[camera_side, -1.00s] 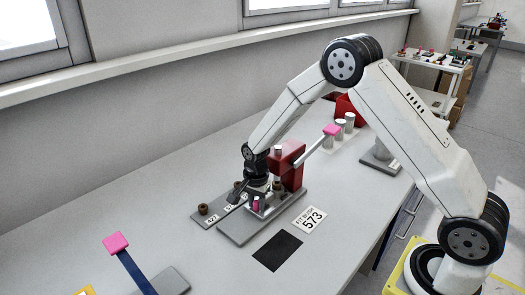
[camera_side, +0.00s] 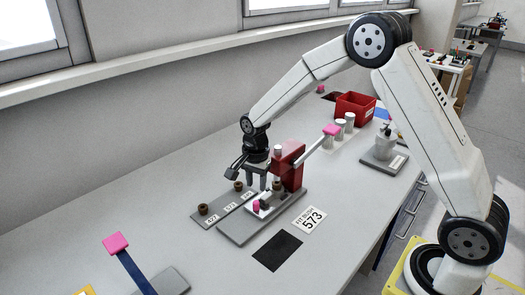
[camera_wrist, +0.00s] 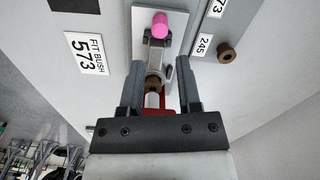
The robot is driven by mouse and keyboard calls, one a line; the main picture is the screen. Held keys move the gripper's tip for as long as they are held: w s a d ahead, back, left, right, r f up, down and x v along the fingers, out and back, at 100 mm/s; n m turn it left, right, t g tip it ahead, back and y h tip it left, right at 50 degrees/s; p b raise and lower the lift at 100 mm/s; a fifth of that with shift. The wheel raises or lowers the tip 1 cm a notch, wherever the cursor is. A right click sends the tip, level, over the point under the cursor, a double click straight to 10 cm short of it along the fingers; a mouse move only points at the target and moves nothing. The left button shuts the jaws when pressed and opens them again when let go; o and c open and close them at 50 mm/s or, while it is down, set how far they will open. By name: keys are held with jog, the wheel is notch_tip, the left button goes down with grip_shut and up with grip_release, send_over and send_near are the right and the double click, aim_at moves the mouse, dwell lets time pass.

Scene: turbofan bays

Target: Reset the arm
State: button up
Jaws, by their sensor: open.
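My gripper (camera_side: 257,184) points down, open and empty, above the press fixture on the bench. In the wrist view its two fingers (camera_wrist: 160,90) stand apart, with a brown bush (camera_wrist: 153,84) and grey part of the fixture visible between and below them. The fixture has a grey base plate (camera_side: 238,233), a red upright body (camera_side: 291,158) and a lever with a pink handle (camera_side: 331,130). A pink pin (camera_side: 257,206) stands on the fixture's pale block; it also shows in the wrist view (camera_wrist: 160,24). I cannot tell how the bush sits.
Brown bushes (camera_side: 203,209) stand on a labelled strip beside the fixture. A "FIT BUSH 573" card (camera_side: 310,220) and black mat (camera_side: 278,250) lie in front. Another pink-topped lever (camera_side: 116,243) is at left. White cylinders, a red bin (camera_side: 355,107) and a dispenser (camera_side: 385,143) stand behind.

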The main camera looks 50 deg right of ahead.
jog(key=shift+r, duration=0.1)
dwell(0.3)
jog(key=shift+s+r+n, duration=0.2)
jog(key=shift+s+n, duration=0.15)
jog(key=shift+n, duration=0.05)
jog(key=s+a+r+n+t, duration=0.1)
jog(key=s+r+n+t, duration=0.1)
jog(key=s+n, duration=1.2)
jog(key=s+r, duration=0.1)
jog(key=s, duration=0.3)
jog(key=shift+r+t, duration=0.25)
jog(key=shift+t, duration=0.05)
